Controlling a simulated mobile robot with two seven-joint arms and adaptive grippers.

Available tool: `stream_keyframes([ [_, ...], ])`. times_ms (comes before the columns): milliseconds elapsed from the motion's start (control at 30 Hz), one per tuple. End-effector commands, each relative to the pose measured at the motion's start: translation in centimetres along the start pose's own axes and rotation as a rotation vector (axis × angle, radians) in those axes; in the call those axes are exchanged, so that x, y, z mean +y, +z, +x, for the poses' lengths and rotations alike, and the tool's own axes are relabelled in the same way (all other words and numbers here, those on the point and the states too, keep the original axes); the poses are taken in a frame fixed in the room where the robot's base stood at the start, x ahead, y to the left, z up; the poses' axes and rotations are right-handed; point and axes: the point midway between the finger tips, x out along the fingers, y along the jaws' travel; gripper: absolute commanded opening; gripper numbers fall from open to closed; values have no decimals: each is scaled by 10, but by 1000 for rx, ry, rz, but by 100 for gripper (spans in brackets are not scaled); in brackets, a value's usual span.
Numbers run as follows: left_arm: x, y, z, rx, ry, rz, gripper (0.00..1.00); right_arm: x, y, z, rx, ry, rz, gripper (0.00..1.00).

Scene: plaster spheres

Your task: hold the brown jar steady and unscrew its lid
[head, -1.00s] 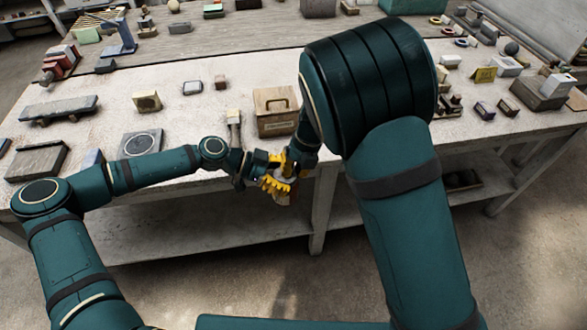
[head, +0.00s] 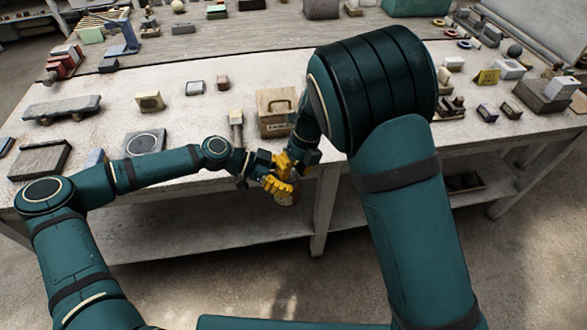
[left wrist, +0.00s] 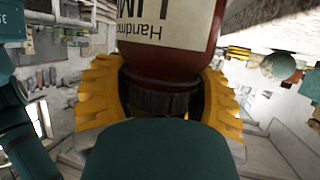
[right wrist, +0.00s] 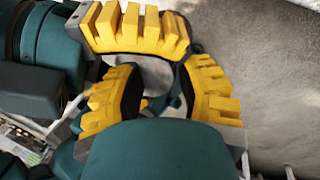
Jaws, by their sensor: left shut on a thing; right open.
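The brown jar (left wrist: 165,55), with a cream label, stands between my left gripper's yellow fingers (left wrist: 160,105) in the left wrist view. A dark ribbed band (left wrist: 160,100), which looks like its lid, shows between the fingers; my wrist hides part of it. In the head view my left gripper (head: 277,186) is shut on the jar in front of the table edge, with a little of the jar (head: 286,200) showing below. My right gripper (head: 284,161) is just above and close by. In the right wrist view its fingers (right wrist: 160,95) are apart, with a yellow left finger (right wrist: 140,27) beyond; the lid is not clear there.
The pale table (head: 190,126) lies behind both grippers. A wooden box (head: 275,113) and an upright, pale-topped tool (head: 236,125) stand near its front edge. Several small blocks lie farther back. Open floor (head: 225,275) lies in front of the table.

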Motion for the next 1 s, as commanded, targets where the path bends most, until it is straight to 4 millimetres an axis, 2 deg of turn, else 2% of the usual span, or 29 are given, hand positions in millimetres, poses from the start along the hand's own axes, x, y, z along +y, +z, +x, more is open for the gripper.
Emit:
stream_keyframes([
  [433, 1, 0, 0, 0, 4, 0, 0, 11, 2, -43, -7, -4, 1, 34],
  [467, 1, 0, 0, 0, 3, 0, 0, 12, 2, -44, -6, -4, 2, 52],
  [500, 1, 0, 0, 0, 3, 0, 0, 12, 1, -46, -7, -4, 7, 58],
  [567, 1, 0, 0, 0, 2, 0, 0, 12, -1, -50, -14, -8, 34, 58],
  [800, 0, 0, 0, 0, 1, -1, 0, 9, -19, -95, -106, -22, 340, 58],
  [900, 0, 0, 0, 0, 1, -1, 0, 8, -26, -109, -139, -14, 454, 58],
  [1000, 0, 0, 0, 0, 1, -1, 0, 7, -30, -115, -157, -7, 519, 58],
])
